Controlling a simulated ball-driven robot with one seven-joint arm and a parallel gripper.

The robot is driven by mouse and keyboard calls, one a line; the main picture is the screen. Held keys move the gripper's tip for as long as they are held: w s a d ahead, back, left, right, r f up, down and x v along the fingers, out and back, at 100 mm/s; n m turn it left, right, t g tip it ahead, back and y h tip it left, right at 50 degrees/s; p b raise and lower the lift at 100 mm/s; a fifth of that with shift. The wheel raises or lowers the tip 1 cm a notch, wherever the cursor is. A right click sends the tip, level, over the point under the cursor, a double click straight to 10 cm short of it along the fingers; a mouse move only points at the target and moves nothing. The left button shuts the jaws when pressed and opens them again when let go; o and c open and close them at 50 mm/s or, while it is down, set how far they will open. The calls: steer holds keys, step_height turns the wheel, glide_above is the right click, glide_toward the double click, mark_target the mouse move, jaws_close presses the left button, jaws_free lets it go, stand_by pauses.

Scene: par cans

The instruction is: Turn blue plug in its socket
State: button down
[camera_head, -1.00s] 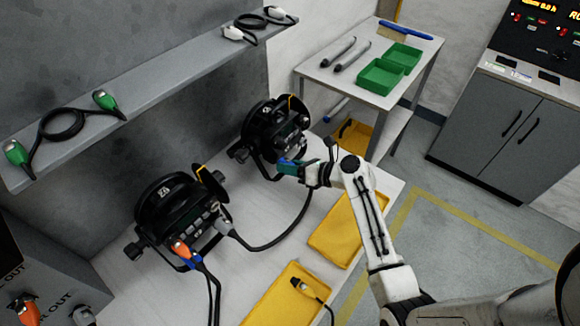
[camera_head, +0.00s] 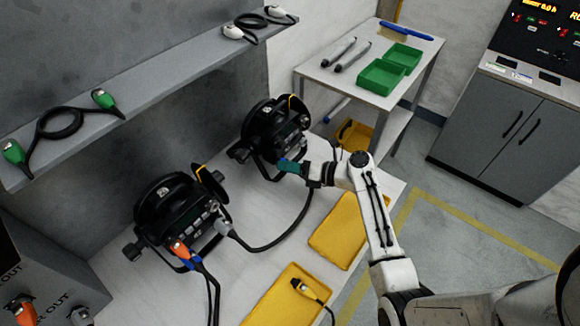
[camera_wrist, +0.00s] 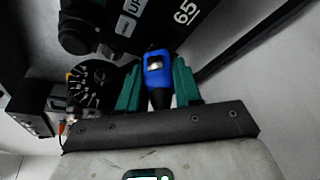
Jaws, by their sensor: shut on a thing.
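The blue plug (camera_wrist: 157,75) is held between the green fingers of my gripper (camera_wrist: 157,88) in the wrist view. Its far end meets the black housing of the far par can (camera_head: 262,128). The socket is hidden behind the plug, so I cannot see how deep it sits. In the head view my gripper (camera_head: 291,167) is at the front lower side of that can, and only a little blue shows at the fingertips. The black housing carries white markings close ahead of the plug in the wrist view.
A second par can (camera_head: 172,210) stands nearer, with an orange plug (camera_head: 181,249) and a grey plug (camera_head: 222,228); a black cable runs between the cans. Yellow trays (camera_head: 340,232) lie along the bench's right side. A shelf (camera_head: 160,85) with coiled cables runs above.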

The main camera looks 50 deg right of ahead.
steer(key=shift+w+d+r, duration=0.2)
steer(key=shift+r, duration=0.2)
steer(key=c, duration=1.1)
jaws_free()
steer(key=o, duration=0.4)
steer(key=shift+s+a+f, duration=0.1)
steer(key=shift+s+f, duration=0.05)
steer(key=shift+f, duration=0.15)
steer(key=v, duration=1.1)
